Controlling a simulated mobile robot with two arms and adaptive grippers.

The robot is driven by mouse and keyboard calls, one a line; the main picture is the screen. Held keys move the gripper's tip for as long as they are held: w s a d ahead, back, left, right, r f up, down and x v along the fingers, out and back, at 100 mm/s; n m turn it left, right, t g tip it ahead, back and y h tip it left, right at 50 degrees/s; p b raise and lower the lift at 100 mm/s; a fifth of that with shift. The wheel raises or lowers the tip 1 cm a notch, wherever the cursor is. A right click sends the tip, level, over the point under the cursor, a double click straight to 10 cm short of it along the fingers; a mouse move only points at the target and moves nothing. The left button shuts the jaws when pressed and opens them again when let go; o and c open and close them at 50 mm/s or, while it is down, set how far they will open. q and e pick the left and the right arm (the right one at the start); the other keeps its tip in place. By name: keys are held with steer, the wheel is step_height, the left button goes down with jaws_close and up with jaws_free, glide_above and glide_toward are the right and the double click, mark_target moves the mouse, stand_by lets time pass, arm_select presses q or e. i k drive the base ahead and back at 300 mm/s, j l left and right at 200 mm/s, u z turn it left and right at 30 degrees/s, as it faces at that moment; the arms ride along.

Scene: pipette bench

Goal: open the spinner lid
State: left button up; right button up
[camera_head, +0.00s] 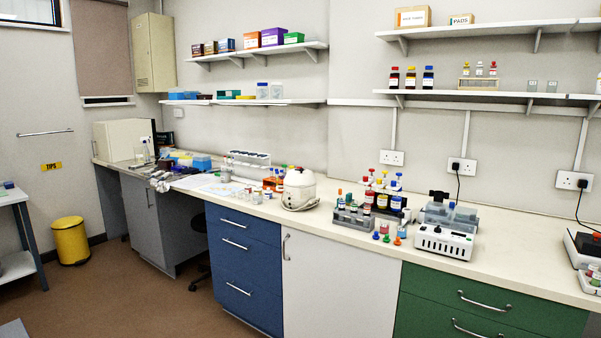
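A small rounded white device (299,190), which looks like the spinner, stands on the long cream bench near the middle of the view. Neither of my grippers is in view.
Orange racks (270,184) and small jars (257,196) stand just left of it. A grey tube rack (354,218), coloured bottles (383,198) and a white block device (444,238) stand to its right. Floor in front of the blue drawers (244,262) is clear.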

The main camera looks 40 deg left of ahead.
mark_target(302, 178)
steer(key=i+j+u, duration=0.1)
steer(key=i+j, duration=0.25)
steer(key=j, duration=0.15)
steer(key=i+j+u, duration=0.1)
steer(key=i+j, duration=0.3)
steer(key=j, duration=0.1)
